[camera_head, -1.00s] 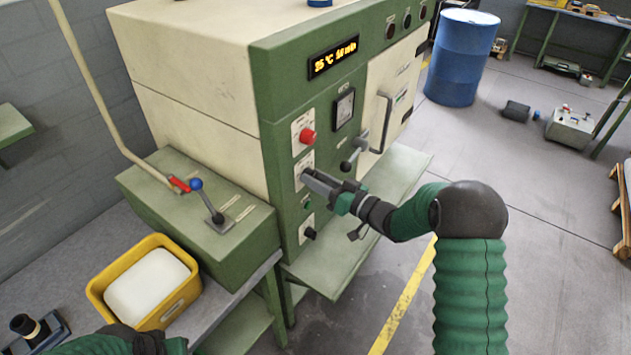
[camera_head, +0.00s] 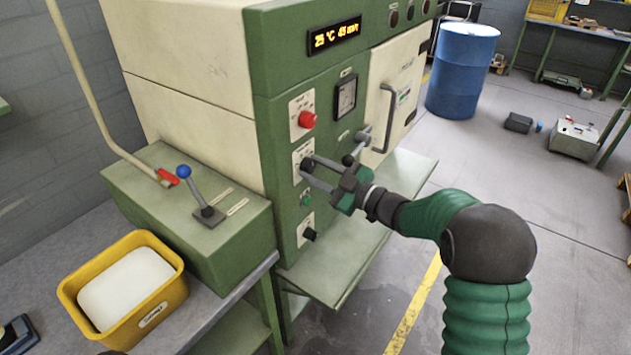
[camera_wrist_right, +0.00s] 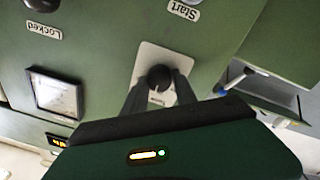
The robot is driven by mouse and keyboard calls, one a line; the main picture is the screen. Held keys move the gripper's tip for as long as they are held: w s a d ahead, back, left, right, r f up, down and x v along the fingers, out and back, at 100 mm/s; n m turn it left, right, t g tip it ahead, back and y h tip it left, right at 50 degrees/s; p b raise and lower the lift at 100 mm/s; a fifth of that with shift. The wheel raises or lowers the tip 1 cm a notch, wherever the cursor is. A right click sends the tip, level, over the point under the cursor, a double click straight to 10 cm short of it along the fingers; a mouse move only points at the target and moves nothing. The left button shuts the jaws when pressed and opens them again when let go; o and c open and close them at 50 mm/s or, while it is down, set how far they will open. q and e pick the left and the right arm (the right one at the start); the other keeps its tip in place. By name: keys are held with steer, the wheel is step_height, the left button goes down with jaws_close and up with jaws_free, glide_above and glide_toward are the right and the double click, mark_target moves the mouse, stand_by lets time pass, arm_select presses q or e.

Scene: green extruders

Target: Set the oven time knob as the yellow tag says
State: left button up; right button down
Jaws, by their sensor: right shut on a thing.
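The oven (camera_head: 190,90) is a cream and green cabinet. My right gripper (camera_head: 307,170) is at the black knob (camera_head: 306,162) on the middle white plate of its front panel. Its fingers are shut on this knob, one on each side. The wrist view also shows the black knob (camera_wrist_right: 159,76) between the fingertips. I cannot read the lettering on its plate. The display (camera_head: 335,36) shows amber digits, roughly 25 °C and 45 min, small and blurred. I cannot make out a yellow tag in these views. My left gripper is not in view.
A red knob (camera_head: 307,119) is above and another black knob (camera_head: 309,234) below. A gauge (camera_head: 346,97) and a latch handle (camera_head: 358,148) are close to the right. A blue-tipped lever (camera_head: 196,190) and a yellow bin (camera_head: 85,318) stand left. A blue barrel (camera_head: 462,70) stands farther back.

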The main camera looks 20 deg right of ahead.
steer(key=n+b, duration=0.6)
steer(key=b, duration=0.1)
steer(key=f+n+b, duration=0.1)
steer(key=n+b, duration=0.2)
steer(key=shift+n+g+y+b, duration=0.3)
steer(key=shift+y, duration=0.1)
steer(key=shift+r+n+b, duration=0.1)
steer(key=shift+n+b, duration=1.5)
steer(key=shift+n, duration=0.1)
steer(key=c, duration=1.2)
jaws_free()
steer(key=shift+o, duration=1)
steer(key=shift+r, duration=0.15)
steer(key=shift+s+d, duration=0.1)
steer(key=shift+d, duration=0.05)
